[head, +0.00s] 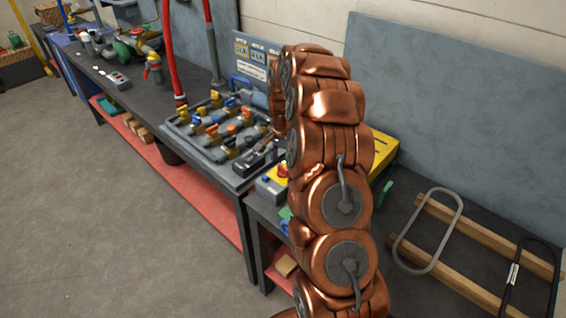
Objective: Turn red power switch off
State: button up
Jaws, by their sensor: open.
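A small grey box with a yellow top and a red knob (283,170) sits on the near bench, partly hidden by my copper arm. A smaller grey box with a red part (118,80) lies on the far bench. I cannot tell for sure which red part is the power switch. My arm rises in the middle and bends down behind itself. A dark shape at its end, which looks like my gripper (254,161), is over the bench edge, just left of and above the yellow-topped box. Its fingers are small and partly hidden, with nothing seen between them.
A grey rack of valves with coloured handles (190,148) stands left of my gripper. Red upright pipes (168,50) rise behind it. A yellow case (385,152) is behind my arm. Wooden bars (470,225) and metal loops lie at right. The floor at left is clear.

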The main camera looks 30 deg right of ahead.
aim_at(283, 171)
jog(key=shift+f+p, duration=0.3)
jog(key=shift+f, duration=0.9)
jog(key=c, duration=1.1)
jog(key=shift+c, duration=0.2)
